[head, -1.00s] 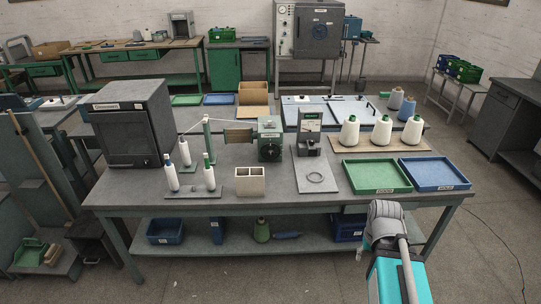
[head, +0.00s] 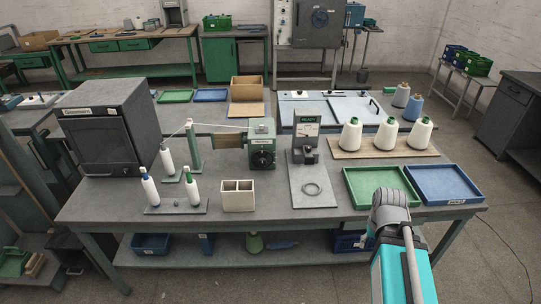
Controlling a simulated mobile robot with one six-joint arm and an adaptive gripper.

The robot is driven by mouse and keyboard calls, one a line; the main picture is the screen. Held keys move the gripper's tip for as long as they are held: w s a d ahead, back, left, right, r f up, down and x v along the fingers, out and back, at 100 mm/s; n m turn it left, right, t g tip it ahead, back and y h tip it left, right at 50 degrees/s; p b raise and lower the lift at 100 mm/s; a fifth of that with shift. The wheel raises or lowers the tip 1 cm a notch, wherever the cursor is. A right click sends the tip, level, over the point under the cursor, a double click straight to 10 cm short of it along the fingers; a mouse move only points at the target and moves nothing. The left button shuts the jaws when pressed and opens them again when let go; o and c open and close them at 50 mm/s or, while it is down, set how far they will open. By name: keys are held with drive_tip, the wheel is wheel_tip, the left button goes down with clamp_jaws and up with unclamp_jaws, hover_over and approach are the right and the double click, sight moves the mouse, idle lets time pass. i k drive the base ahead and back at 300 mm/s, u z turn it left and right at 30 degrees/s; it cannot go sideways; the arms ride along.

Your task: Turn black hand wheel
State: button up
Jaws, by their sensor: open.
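The black hand wheel (head: 263,160) is on the front face of the small green winder (head: 263,135), near the middle of the work table. It faces me and nothing covers it. A thread runs to the winder from the green guide post on its left. Part of my arm (head: 390,212) shows at the lower right, in front of the table's front edge, well right of and nearer than the wheel. My gripper's fingers do not show in this view.
On the table (head: 260,195), a cream divided box (head: 238,195) stands in front of the winder. A bobbin stand (head: 177,208) is at left, a grey tester (head: 306,140) at right. White cones, a green tray (head: 379,202) and a blue tray (head: 444,198) lie further right.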

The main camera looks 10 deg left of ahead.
sight(262, 161)
drive_tip(key=i, duration=1.05)
drive_tip(key=u, duration=0.05)
